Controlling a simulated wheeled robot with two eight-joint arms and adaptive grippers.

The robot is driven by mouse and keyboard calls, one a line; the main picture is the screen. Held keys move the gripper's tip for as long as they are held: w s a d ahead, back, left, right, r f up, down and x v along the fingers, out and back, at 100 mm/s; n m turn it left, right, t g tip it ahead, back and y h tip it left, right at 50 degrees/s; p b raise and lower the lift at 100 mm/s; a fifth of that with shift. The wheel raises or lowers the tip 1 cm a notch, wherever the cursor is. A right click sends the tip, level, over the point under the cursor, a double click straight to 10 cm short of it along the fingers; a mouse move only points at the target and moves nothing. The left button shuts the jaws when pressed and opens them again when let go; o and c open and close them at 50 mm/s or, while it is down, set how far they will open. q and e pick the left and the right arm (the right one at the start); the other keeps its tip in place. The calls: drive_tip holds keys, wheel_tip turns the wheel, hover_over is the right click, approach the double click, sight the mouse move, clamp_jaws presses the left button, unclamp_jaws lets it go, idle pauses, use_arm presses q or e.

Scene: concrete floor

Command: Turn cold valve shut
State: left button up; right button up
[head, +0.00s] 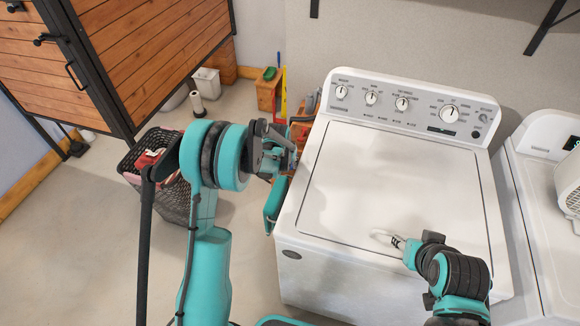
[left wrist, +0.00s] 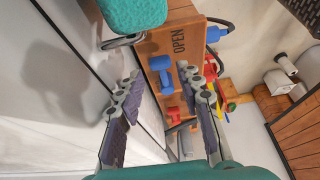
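A blue valve handle (left wrist: 162,72) shows in the left wrist view, on a wooden board (left wrist: 183,42) marked OPEN. A red valve handle (left wrist: 174,114) is on the same board, lower in that picture. My left gripper (left wrist: 164,78) is open, with its fingers on either side of the blue handle in the picture; I cannot tell how far off the handle is, and nothing is visibly held. In the head view my left gripper (head: 284,150) is beside the washer's left side and the valves are mostly hidden behind it. My right gripper (head: 386,238) is over the washer lid; its finger state is unclear.
A white washer (head: 318,215) with a dial panel stands close on the right of my left gripper. A dark basket (head: 172,203) with red and white items and a wooden cabinet (head: 150,35) are to the left. Bare concrete floor (head: 90,240) lies in front.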

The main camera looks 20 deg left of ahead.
sight(289, 167)
use_arm(q)
drive_tip(key=shift+b+x, duration=0.35)
drive_tip(key=shift+x, duration=1.5)
drive_tip(key=shift+c, duration=0.3)
clamp_jaws()
